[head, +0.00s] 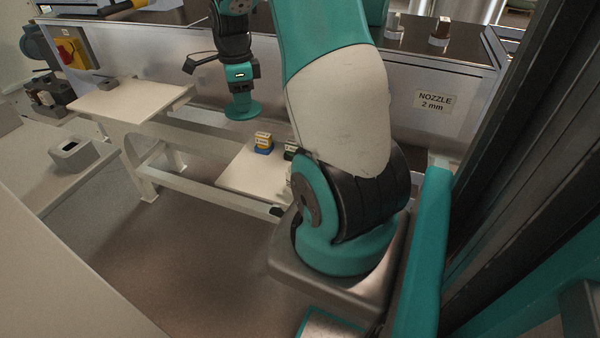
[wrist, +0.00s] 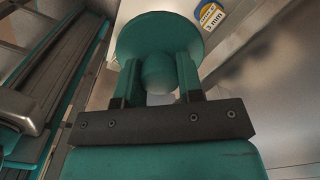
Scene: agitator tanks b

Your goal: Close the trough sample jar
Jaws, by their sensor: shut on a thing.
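My gripper (head: 241,92) is shut on the knob of a teal disc-shaped lid (head: 242,109), which hangs below it, roughly level, above the white shelf area. In the wrist view the fingers of my gripper (wrist: 161,80) clasp the round knob, and the wide disc of the lid (wrist: 160,32) shows beyond them. I cannot make out the sample jar for certain in either view. My arm hides part of the low white shelf, and the lid covers part of the wrist view.
A yellow-and-blue labelled block (head: 263,142) stands on the low white shelf (head: 243,172); it also shows in the wrist view (wrist: 210,14). A darker block (head: 290,151) is beside my arm. A metal-sided machine with a nozzle label (head: 435,101) stands behind. A pale side table (head: 130,99) is left.

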